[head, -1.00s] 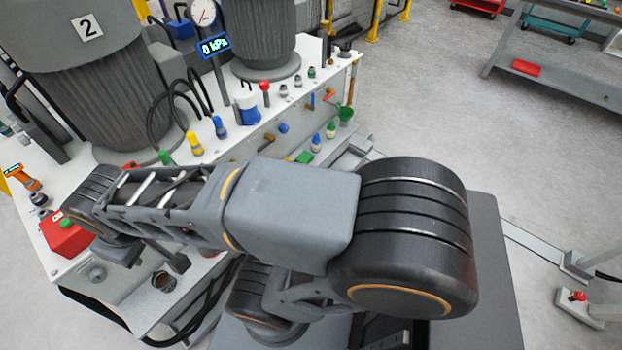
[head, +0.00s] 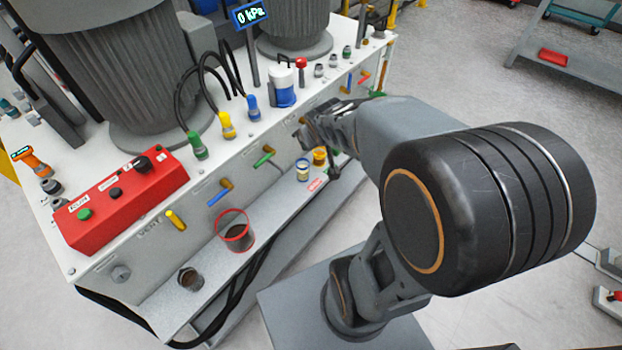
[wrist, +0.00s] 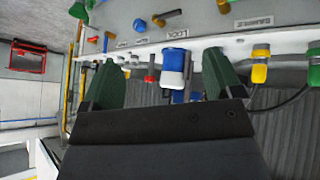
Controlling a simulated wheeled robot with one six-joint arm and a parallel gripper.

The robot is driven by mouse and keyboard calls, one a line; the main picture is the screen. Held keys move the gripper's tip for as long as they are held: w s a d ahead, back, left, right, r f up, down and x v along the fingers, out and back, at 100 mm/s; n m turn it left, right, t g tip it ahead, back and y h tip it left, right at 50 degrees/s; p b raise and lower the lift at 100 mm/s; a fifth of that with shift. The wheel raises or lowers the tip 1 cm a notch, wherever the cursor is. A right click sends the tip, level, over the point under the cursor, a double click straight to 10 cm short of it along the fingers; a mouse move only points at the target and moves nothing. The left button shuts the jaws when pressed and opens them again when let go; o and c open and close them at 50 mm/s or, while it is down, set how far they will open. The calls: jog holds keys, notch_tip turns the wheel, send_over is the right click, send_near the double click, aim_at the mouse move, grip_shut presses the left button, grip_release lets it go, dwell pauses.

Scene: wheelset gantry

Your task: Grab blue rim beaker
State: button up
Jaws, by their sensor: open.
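A small clear container (head: 302,170) with what looks like a blue rim stands on the front ledge in the head view; it is too small to be sure it is the blue rim beaker. A larger clear beaker with a red rim (head: 233,232) stands further left on the same ledge. My gripper shows in the wrist view (wrist: 166,72) with two green fingers apart and nothing held between them. A white and blue canister (wrist: 174,70) appears beyond the fingers. In the head view my gripper is partly hidden by my arm, above and near the small container.
A yellow container (head: 319,156) stands close to the small one. Coloured valve handles stick out above the ledge. A red control box (head: 122,199) sits on the white bench top.

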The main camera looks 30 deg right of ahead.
jog(key=w+d+f+n+t+b, duration=0.1)
jog(key=w+d+f+b, duration=0.2)
jog(key=f, duration=0.4)
jog(key=w+d+f+t+b, duration=0.1)
jog(key=w+d+f+b, duration=0.15)
jog(key=f, duration=0.45)
jog(key=n+t+y+b, duration=0.2)
jog(key=t+y+b, duration=0.3)
jog(key=b, duration=0.4)
send_near(307, 172)
jog(key=shift+g+y, duration=0.6)
jog(key=shift+y, duration=0.1)
jog(key=x, duration=0.2)
jog(key=b+x, duration=0.1)
jog(key=x, duration=0.3)
jog(key=shift+w+d+f+b, duration=0.15)
jog(key=shift+w+d+b, duration=0.15)
jog(key=shift+d+b, duration=0.1)
jog(key=shift+b+x, duration=0.95)
jog(key=shift+x, duration=2.15)
jog(key=shift+w, duration=0.1)
jog(key=shift+d, duration=0.1)
jog(key=shift+c, duration=0.5)
jog(key=c, duration=1)
jog(key=shift+r, duration=0.25)
